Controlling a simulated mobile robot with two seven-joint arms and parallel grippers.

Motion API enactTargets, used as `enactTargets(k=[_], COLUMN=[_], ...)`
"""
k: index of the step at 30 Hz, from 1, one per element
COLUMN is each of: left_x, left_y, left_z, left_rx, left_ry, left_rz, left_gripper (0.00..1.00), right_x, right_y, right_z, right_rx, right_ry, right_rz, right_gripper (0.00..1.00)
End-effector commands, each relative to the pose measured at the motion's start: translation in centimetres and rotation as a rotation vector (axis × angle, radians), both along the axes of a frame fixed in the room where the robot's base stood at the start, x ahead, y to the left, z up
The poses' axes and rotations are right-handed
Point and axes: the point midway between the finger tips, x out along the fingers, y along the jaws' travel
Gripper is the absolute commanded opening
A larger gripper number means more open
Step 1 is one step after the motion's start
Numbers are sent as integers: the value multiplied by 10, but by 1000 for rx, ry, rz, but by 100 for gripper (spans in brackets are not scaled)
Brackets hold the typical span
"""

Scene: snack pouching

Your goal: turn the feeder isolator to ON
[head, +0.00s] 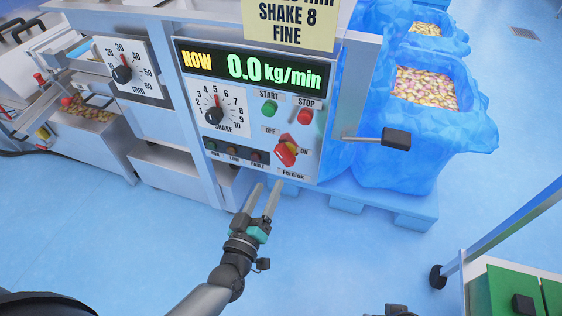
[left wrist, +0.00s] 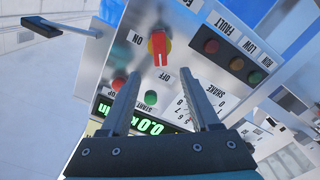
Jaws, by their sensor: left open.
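The feeder isolator is a red rotary handle (head: 285,155) on a yellow plate, low on the right of the control panel. In the left wrist view the isolator (left wrist: 159,49) shows its red handle lined up with the OFF label, with ON off to one side. My left gripper (head: 262,188) is open and empty, just below and in front of the panel. In the left wrist view its fingers (left wrist: 158,78) are spread, with the isolator beyond and between their tips. They appear apart from the handle. My right gripper does not show clearly.
A green START button (head: 269,109) and red STOP button (head: 305,115) sit above the isolator, the SHAKE dial (head: 214,115) to its left. The display (head: 254,70) reads 0.0 kg/min. A black-ended lever (head: 396,137) juts out at right, before a blue-lined bin (head: 440,150).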

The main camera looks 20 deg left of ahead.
Motion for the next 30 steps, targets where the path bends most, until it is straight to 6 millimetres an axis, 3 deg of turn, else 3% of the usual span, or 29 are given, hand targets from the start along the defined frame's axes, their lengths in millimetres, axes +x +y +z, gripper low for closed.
enactTargets(k=[6, 15, 21, 30], left_x=[41, 85, 101, 105], left_y=[-1, -3, -4, -4], left_z=[-2, -2, -2, -1], left_rx=[0, 0, 1, 2], left_ry=[-2, 1, 2, 3], left_rz=[1, -1, 0, -1], left_gripper=[62, 62, 62, 62], right_x=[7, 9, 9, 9], right_y=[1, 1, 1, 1], right_z=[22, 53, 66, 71], right_rx=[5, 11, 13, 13], right_ry=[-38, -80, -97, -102], right_rz=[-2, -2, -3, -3], right_gripper=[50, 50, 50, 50])
